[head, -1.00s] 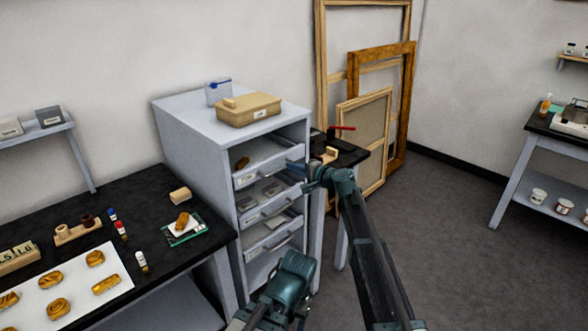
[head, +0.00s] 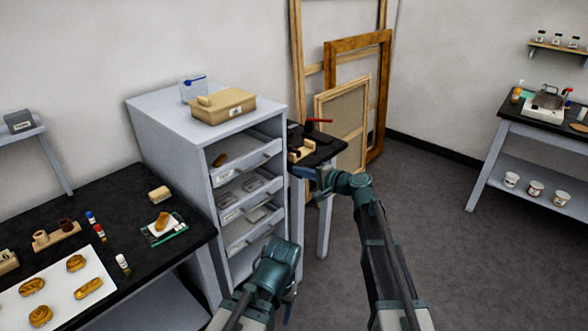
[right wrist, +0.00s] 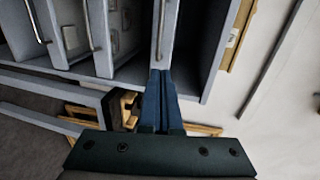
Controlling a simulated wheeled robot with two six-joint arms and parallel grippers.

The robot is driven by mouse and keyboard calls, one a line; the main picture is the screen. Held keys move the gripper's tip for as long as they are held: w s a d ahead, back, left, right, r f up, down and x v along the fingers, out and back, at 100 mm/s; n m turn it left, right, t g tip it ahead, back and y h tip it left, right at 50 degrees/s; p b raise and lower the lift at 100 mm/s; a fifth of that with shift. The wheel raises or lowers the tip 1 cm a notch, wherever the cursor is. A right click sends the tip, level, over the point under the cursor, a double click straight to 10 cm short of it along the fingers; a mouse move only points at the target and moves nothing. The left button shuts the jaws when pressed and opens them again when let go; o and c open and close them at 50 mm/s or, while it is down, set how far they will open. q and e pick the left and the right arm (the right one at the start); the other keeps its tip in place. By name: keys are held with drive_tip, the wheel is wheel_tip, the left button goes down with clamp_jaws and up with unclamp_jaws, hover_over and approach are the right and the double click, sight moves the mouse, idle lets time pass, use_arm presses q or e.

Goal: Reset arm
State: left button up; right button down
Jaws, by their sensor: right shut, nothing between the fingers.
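My right arm (head: 385,255) reaches up from the bottom right in the head view. Its gripper (head: 302,172) has blue fingers pointing left, beside the front of the grey drawer cabinet (head: 180,125). In the right wrist view the fingers (right wrist: 160,75) lie together, shut and empty, close to a drawer front; I cannot tell whether they touch it. My left arm (head: 270,272) shows as a teal joint low in the head view, before the cabinet. Its gripper fingers do not show.
The cabinet's top drawer (head: 245,166) holds a brown piece. A tan box (head: 223,106) sits on the cabinet. A black side table (head: 320,150) and leaning frames (head: 358,105) stand behind. A black worktable (head: 105,200) with gilt pieces is at left. Floor at right (head: 460,255) is open.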

drive_tip(key=s+d+f+n+g+h, duration=0.2)
drive_tip(key=s+f+n+g, duration=0.1)
drive_tip(key=s+f, duration=0.4)
drive_tip(key=s+d+f+n+g+h, duration=0.2)
drive_tip(key=s+f, duration=0.2)
drive_tip(key=s, duration=0.5)
drive_tip(key=s+d+f+n+g+h, duration=0.2)
drive_tip(key=s+d+f+h, duration=0.15)
drive_tip(key=s+d, duration=0.35)
drive_tip(key=s+d+f+n+g+h, duration=0.1)
drive_tip(key=s+d+f+g+h, duration=0.15)
drive_tip(key=s+d+h, duration=0.5)
drive_tip(key=s+a+r+n+p, duration=0.1)
drive_tip(key=s+a+n, duration=0.1)
drive_tip(key=a, duration=0.4)
drive_tip(key=s+a+n+y+p, duration=0.1)
drive_tip(key=s+a, duration=0.3)
drive_tip(key=a, duration=0.2)
drive_tip(key=shift+s+a+r+n+g+y, duration=0.2)
drive_tip(key=shift+s+r+n+g+y, duration=0.1)
drive_tip(key=shift+r+n+g, duration=0.1)
